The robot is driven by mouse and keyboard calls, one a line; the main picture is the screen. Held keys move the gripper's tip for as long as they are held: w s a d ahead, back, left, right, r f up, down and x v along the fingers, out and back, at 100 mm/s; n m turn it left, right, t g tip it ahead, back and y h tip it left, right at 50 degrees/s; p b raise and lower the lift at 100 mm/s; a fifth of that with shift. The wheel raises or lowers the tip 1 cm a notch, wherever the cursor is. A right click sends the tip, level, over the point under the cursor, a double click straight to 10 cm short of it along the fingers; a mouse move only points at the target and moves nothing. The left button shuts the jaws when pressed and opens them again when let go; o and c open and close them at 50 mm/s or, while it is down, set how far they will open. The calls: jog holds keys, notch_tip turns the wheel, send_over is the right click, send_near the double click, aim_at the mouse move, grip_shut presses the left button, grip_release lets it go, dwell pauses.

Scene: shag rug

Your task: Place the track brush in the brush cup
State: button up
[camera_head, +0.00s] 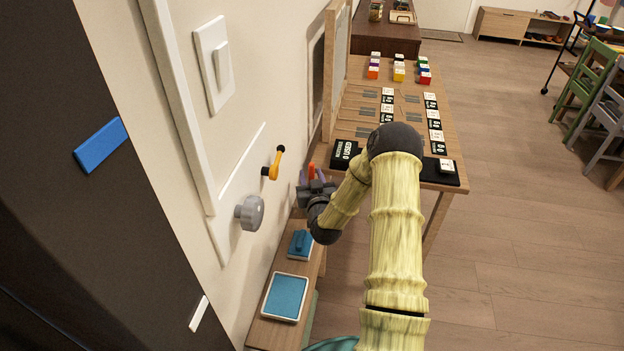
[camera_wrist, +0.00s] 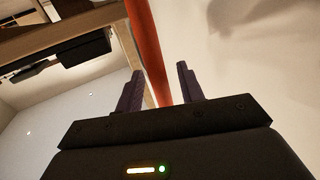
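My gripper (camera_head: 314,187) is near the wall, left of the table's near end. In the wrist view its two dark fingers (camera_wrist: 160,88) are spread apart. An orange-red bar (camera_wrist: 148,45) runs down the picture between them, with gaps visible on both sides. In the head view a small orange-red piece (camera_head: 312,171) shows between the fingertips. I cannot tell whether it is the track brush. A yellow-orange piece with a black end (camera_head: 271,168) sticks out from the wall, left of my gripper; I cannot tell what it is. I cannot make out a brush cup.
A grey knob (camera_head: 250,212) and a light switch (camera_head: 214,65) are on the wall.

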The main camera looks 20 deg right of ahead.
jog(key=shift+r, duration=0.15)
jog(key=s+a, duration=0.2)
jog(key=s, duration=0.9)
jog(key=shift+s+a+b, duration=0.2)
jog(key=shift+s+b, duration=0.15)
jog(key=shift+b, duration=0.1)
jog(key=shift+a, duration=0.1)
